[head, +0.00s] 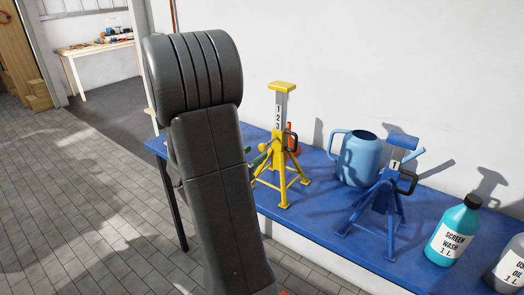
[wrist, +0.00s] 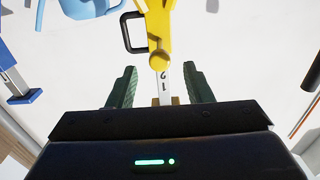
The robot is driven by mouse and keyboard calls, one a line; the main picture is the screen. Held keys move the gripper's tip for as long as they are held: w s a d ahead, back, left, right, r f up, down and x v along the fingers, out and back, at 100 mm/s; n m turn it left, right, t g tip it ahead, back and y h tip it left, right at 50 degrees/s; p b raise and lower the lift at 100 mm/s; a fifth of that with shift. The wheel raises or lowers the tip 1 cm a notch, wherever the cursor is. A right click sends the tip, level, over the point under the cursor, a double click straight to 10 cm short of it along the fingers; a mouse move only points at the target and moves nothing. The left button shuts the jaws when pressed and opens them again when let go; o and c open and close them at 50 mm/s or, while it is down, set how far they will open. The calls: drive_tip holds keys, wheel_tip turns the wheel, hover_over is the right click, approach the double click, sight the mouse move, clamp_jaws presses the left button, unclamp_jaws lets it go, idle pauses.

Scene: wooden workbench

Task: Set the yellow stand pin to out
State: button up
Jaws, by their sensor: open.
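The yellow stand (head: 281,160) stands upright on the blue bench top, its pale column marked 1, 2, 3. Its pin shows as a black loop handle (head: 292,141) at the right of the collar; how deep the pin sits cannot be told. In the wrist view the yellow stand (wrist: 158,28) is at the top, with the black loop (wrist: 133,33) left of its collar. My gripper (wrist: 160,68) is open, its green fingers on either side of the numbered column in the picture, holding nothing. In the head view my arm hides most of it; green fingertips show left of the stand.
A blue jug (head: 358,160), a blue stand (head: 381,205) with its own black loop, and a screen wash bottle (head: 453,232) stand to the right. A grey bottle (head: 508,270) is at the right edge. An orange thing (head: 294,135) is close behind the yellow stand.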

sight(261, 149)
drive_tip(key=v, duration=0.7)
drive_tip(key=shift+b, duration=0.3)
drive_tip(key=p+x, duration=0.2)
drive_tip(key=x, duration=1.2)
drive_tip(key=shift+w+d, duration=0.1)
